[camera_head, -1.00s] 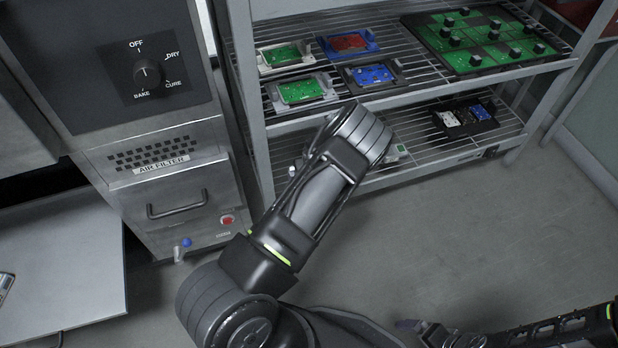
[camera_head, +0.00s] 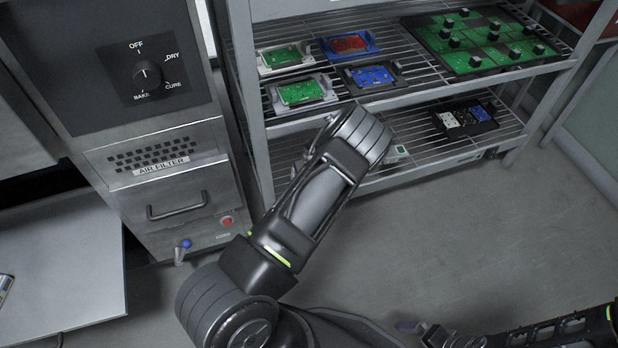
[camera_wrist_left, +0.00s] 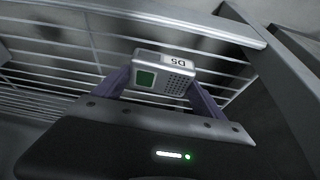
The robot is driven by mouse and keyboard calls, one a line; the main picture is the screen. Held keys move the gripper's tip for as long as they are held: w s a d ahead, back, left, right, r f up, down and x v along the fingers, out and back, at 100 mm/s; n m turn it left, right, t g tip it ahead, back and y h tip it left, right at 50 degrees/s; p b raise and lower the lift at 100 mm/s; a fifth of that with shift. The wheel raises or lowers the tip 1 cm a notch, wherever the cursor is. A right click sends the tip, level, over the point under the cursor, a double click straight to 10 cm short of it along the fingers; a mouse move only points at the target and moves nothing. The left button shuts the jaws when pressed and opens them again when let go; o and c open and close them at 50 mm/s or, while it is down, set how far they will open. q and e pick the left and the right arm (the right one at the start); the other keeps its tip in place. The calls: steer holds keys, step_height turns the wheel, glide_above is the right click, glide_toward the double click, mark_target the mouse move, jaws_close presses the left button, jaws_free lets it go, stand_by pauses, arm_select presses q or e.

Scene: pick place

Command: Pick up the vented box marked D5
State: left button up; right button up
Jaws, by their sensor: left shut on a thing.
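The vented box marked D5 (camera_wrist_left: 163,75) is small and grey, with a green square, a dotted vent and a label that reads upside down in the left wrist view. It sits between the two purplish fingers of my left gripper (camera_wrist_left: 163,88), which is shut on it. Wire shelf bars show behind it. In the head view my left forearm and wrist hide the left gripper. A small pale piece with a green patch (camera_head: 398,152) shows beside the wrist at the lower shelf; I cannot tell what it is. My right gripper (camera_head: 440,335) is only partly visible at the bottom edge.
The wire rack (camera_head: 258,137) has several circuit-board trays on its upper shelf, including a large green board (camera_head: 485,42). A dark tray (camera_head: 466,119) stands on the lower shelf. An oven cabinet (camera_head: 178,165) is to the left. The floor (camera_head: 480,230) at the right is clear.

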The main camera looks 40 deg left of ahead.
arm_select(q)
steer(key=shift+r, duration=0.15)
steer(key=shift+r+p, duration=0.35)
steer(key=shift+r, duration=0.2)
steer(key=shift+s+d+r, duration=0.15)
steer(key=shift+d, duration=0.05)
steer(key=s+d+p, duration=0.3)
steer(key=s+d, duration=0.7)
steer(key=d, duration=0.4)
steer(key=shift+s, duration=0.3)
